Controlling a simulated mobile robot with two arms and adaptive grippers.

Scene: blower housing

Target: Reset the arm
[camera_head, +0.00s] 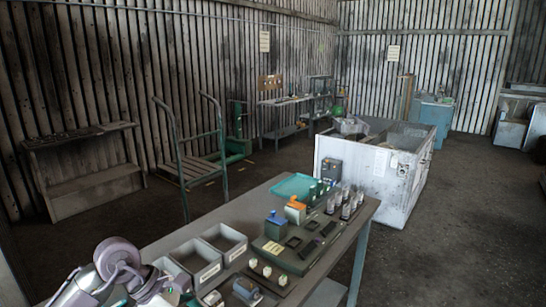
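My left arm (118,256) comes in at the lower left corner, at the near left end of the workbench (345,232). Its end lies low beside the grey bins, near the bottom edge of the picture. The fingers are too small and partly cut off, so I cannot tell whether the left gripper is open or shut, or whether it holds anything. My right arm and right gripper are not in view.
The bench holds grey bins (224,240), a dark fixture board (290,254), blue-topped (277,226) and orange-topped (295,208) parts, several cylinders (346,206) and a teal tray (293,187). Behind stand a large white crate (375,185) and a cart (190,170). Floor at right is clear.

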